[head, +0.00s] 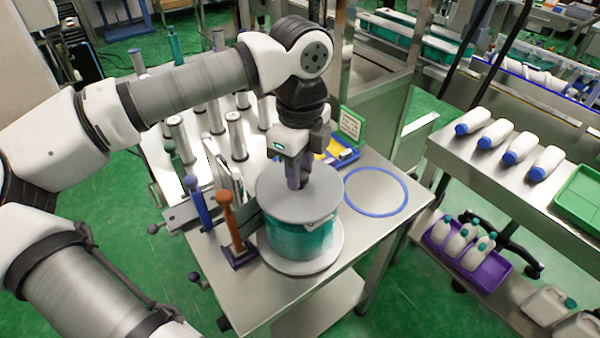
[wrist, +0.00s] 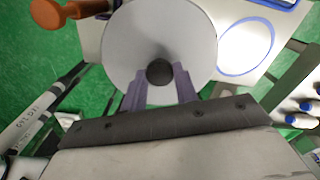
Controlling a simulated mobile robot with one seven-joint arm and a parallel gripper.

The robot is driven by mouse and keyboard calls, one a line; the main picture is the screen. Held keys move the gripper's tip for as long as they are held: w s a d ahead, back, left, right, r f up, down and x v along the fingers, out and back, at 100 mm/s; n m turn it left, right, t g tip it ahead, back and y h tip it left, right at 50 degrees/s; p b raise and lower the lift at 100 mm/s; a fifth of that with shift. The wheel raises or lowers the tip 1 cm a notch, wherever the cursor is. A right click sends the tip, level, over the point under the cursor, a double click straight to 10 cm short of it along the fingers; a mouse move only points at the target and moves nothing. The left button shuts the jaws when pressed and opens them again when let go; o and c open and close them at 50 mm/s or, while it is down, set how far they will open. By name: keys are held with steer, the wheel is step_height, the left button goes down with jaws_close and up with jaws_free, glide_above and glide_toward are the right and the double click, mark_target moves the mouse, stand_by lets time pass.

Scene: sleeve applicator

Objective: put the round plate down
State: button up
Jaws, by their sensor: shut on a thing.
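The round plate (head: 272,203) is a flat grey disc at the top of a teal roll (head: 300,240), which stands on a wider pale round base (head: 297,266) on the metal table. My gripper (head: 297,180) points down over the plate's middle. In the wrist view the plate (wrist: 160,35) has a dark round knob (wrist: 160,71) at its centre, and my purple fingers (wrist: 160,80) are shut on it. The plate looks level. I cannot tell whether it touches the roll or hangs just above it.
A blue ring outline (head: 404,199) marks a clear patch of table (head: 375,190) to the right of the roll. An orange-topped handle (head: 228,215) and a blue handle (head: 196,200) stand close on the left. A blue tray (head: 345,157) lies behind, with several metal posts back left.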

step_height(320, 180, down, 2)
steer(key=shift+f, duration=0.2)
steer(key=shift+f+b, duration=0.6)
steer(key=shift+b, duration=0.25)
steer(key=o, duration=1.1)
steer(key=shift+r, duration=0.15)
steer(key=shift+r+p, duration=0.65)
steer(key=shift+p, duration=0.35)
step_height(320, 180, up, 12)
steer(key=b, duration=0.2)
